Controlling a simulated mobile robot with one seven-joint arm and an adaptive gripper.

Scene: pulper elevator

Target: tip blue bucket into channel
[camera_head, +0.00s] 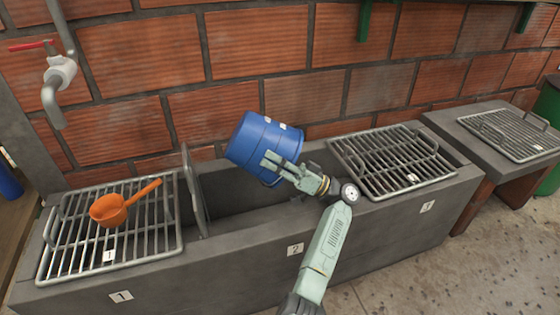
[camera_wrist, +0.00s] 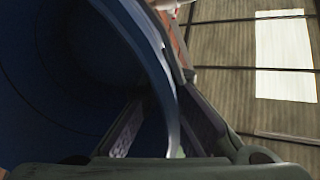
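The blue bucket (camera_head: 262,140) is tilted on its side above the open middle part of the grey concrete channel (camera_head: 228,192), near the label 2. In the wrist view the bucket's curved rim (camera_wrist: 150,60) passes between the two fingers (camera_wrist: 165,125), with the dark blue inside of the bucket at left. The fingers appear closed on the rim. The bottom of the channel is in shadow and partly hidden by the bucket and my arm.
A metal grate (camera_head: 150,225) with an orange scoop (camera_head: 112,208) covers the channel's left end. Another grate (camera_head: 388,160) covers its right part. An upright metal grate (camera_head: 194,190) stands left of the opening. A tap (camera_head: 58,85) is on the brick wall.

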